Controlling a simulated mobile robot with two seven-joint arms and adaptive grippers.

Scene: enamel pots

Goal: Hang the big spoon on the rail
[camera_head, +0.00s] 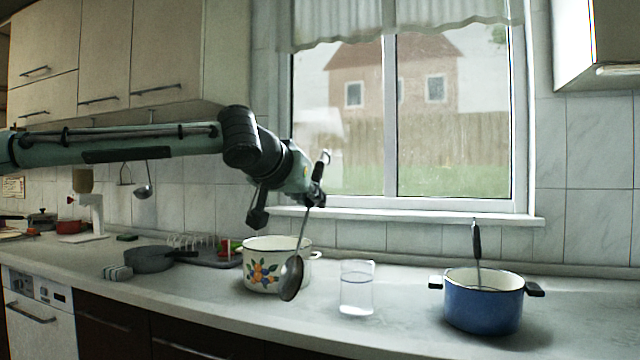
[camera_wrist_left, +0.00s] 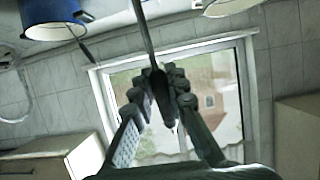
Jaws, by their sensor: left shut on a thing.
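The big spoon has a dark handle, a thin metal shaft (camera_head: 303,230) and a round metal bowl (camera_head: 291,279). My left gripper (camera_head: 315,190) is shut on its handle and holds it bowl down, slightly tilted, in front of the white flowered pot. In the left wrist view the dark handle (camera_wrist_left: 161,92) lies between the fingers of my left gripper (camera_wrist_left: 160,97). The rail itself is not clear, largely hidden behind my left arm. A ladle (camera_head: 146,190) and another small utensil (camera_head: 125,177) hang at the wall just below that arm. My right gripper is not in view.
The white flowered pot (camera_head: 262,270), a glass of water (camera_head: 357,288) and a blue pot (camera_head: 483,305) with a utensil handle (camera_head: 477,242) upright in it stand on the counter (camera_head: 400,335). A dark pan (camera_head: 148,259) lies left. Wall cabinets (camera_head: 160,60) hang above my arm.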

